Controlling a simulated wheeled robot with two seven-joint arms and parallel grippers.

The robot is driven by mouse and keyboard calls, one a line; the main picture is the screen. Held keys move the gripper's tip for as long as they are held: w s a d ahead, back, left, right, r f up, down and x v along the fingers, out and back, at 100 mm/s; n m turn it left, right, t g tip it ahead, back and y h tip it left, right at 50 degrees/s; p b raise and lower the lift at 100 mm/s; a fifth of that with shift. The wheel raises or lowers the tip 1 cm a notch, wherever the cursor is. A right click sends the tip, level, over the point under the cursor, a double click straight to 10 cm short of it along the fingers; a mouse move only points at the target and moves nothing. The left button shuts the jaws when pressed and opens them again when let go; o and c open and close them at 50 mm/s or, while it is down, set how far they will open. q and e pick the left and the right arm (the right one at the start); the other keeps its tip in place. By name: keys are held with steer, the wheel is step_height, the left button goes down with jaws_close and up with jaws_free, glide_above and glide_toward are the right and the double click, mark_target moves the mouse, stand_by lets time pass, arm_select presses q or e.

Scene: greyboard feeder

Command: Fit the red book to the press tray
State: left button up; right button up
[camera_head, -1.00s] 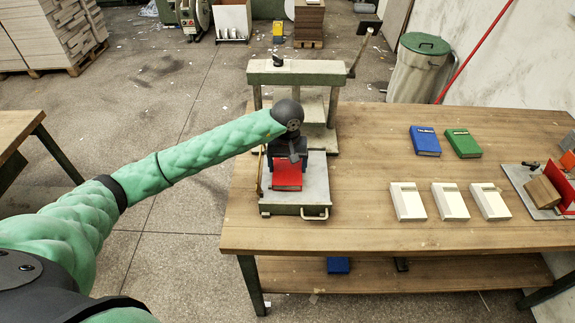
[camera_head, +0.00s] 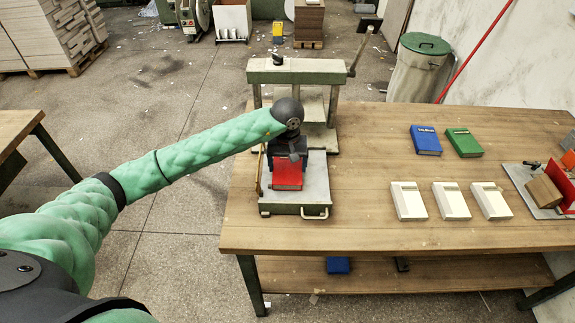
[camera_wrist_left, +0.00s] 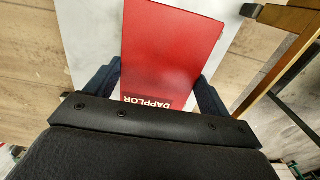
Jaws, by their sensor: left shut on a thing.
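The red book (camera_head: 287,174) is over the grey press tray (camera_head: 318,185), near its left side. Its cover lettering also shows in the left wrist view, where the book (camera_wrist_left: 165,55) sits between two dark fingers. My left gripper (camera_head: 288,160) is shut on the book from above and hides its far end. The pale tray surface (camera_wrist_left: 90,30) shows beside the book in the wrist view. I cannot tell whether the book rests on the tray or hangs just above it. My right gripper is not in view.
The green press frame (camera_head: 297,72) stands behind the tray. A brass-coloured guide (camera_head: 259,172) runs along the tray's left edge. Blue (camera_head: 425,140) and green (camera_head: 463,142) books and several white blocks (camera_head: 450,201) lie to the right. The table between them and the tray is clear.

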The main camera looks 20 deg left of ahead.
mark_target(287, 167)
arm_select(q)
steer(key=shift+f+b, duration=0.15)
steer(key=shift+b, duration=0.75)
stand_by(0.8)
steer(key=o, duration=1.1)
steer(key=shift+c, duration=0.2)
step_height(287, 167, up, 6)
steer(key=b, duration=0.3)
steer(key=shift+r, duration=0.9)
